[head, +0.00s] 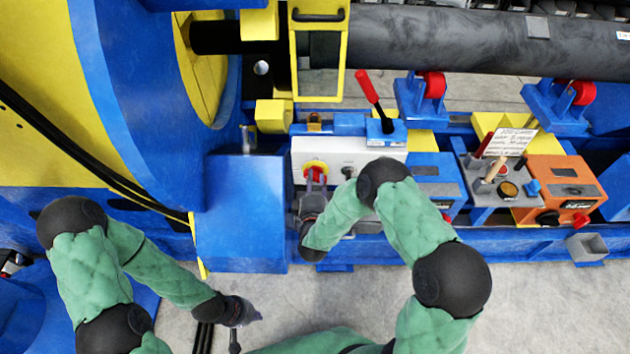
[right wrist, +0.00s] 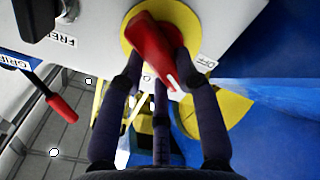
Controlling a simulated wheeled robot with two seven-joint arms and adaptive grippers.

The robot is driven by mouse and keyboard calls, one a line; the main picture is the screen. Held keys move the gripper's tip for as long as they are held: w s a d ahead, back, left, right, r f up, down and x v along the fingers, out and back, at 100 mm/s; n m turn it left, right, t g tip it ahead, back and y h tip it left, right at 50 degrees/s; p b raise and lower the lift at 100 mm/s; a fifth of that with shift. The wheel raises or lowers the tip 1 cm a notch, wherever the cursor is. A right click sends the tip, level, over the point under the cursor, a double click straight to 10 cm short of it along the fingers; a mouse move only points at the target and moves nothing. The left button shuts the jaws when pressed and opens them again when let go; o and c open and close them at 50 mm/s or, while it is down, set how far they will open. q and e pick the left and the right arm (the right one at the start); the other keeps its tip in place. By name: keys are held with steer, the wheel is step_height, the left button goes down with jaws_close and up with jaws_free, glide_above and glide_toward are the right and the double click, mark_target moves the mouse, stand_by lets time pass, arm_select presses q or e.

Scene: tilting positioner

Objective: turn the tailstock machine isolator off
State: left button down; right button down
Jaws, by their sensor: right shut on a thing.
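The isolator is a red handle (right wrist: 153,48) on a round yellow plate (right wrist: 131,42), set on a white panel. In the right wrist view the handle slants from upper left to lower right, its white-marked end low, near the OFF label (right wrist: 206,62). My right gripper (right wrist: 160,80) is shut on the handle, with its dark fingers on either side. In the head view the yellow plate (head: 316,165) and red handle show just above my right gripper (head: 313,188), which partly hides them. My left gripper (head: 245,318) hangs low over the floor, away from the panel; its finger opening is unclear.
A black knob (right wrist: 38,18) labelled FREE sits beside the isolator. A red-handled lever (head: 368,88) rises behind the white panel (head: 375,152). A blue box (head: 245,215) stands left of my right gripper. Control boxes (head: 562,185) lie to the right. Floor in front is clear.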

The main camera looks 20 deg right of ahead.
steer(key=n, duration=0.6)
steer(key=shift+a+f, duration=0.2)
steer(key=shift+a, duration=0.05)
steer(key=shift+n, duration=0.3)
steer(key=c, duration=0.9)
jaws_free()
steer(key=shift+w, duration=0.1)
steer(key=v, duration=1.2)
